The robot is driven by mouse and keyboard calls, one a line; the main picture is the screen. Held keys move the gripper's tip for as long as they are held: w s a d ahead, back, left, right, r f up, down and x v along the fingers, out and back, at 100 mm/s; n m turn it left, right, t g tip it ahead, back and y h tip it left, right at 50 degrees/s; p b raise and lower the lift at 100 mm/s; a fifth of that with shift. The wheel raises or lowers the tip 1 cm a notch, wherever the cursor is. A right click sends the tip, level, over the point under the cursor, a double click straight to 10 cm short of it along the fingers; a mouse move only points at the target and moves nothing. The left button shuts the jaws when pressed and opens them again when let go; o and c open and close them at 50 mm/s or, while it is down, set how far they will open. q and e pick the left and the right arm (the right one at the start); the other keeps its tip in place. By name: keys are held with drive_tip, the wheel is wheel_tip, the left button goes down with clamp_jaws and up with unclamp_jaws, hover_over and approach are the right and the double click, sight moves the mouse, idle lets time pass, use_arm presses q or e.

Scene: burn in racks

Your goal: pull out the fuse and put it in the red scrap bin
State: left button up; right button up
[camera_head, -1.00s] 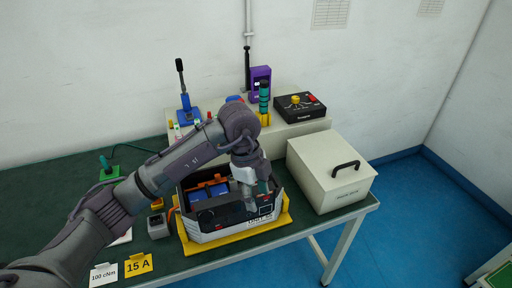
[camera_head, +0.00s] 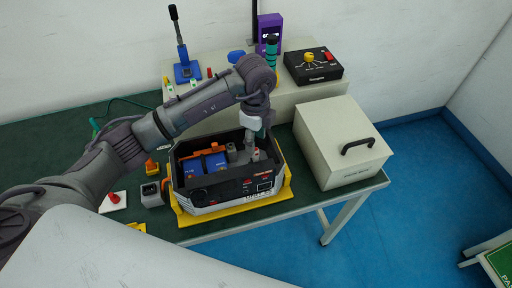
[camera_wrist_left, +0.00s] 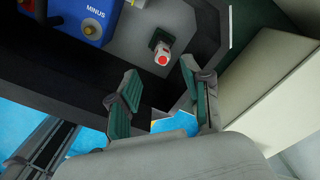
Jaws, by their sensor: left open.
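The fuse looks like the small white piece with a red top in the left wrist view (camera_wrist_left: 161,54). It stands in the open black and grey unit (camera_head: 225,190), near its right inner corner. In the head view a small red-topped piece (camera_head: 256,153) shows there, just below my left gripper (camera_head: 262,133). The gripper is open, its green-padded fingers (camera_wrist_left: 160,72) pointing toward the fuse with a gap between them. The fingers are apart from the fuse, which is not gripped. No red scrap bin shows. My right gripper is not in view.
A blue battery (camera_head: 205,166) with orange parts sits inside the unit, on a yellow tray (camera_head: 287,190). A beige box with a black handle (camera_head: 340,150) stands close on the right. Behind are a blue lever device (camera_head: 187,70) and a black control box (camera_head: 313,67).

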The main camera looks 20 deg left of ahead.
sight(256, 153)
use_arm(q)
drive_tip(key=f+p, duration=0.1)
drive_tip(key=f, duration=0.5)
drive_tip(key=shift+w, duration=0.2)
drive_tip(key=shift+f, duration=0.8)
drive_tip(key=c, duration=0.8)
clamp_jaws()
drive_tip(key=shift+o, duration=0.6)
unclamp_jaws()
clamp_jaws()
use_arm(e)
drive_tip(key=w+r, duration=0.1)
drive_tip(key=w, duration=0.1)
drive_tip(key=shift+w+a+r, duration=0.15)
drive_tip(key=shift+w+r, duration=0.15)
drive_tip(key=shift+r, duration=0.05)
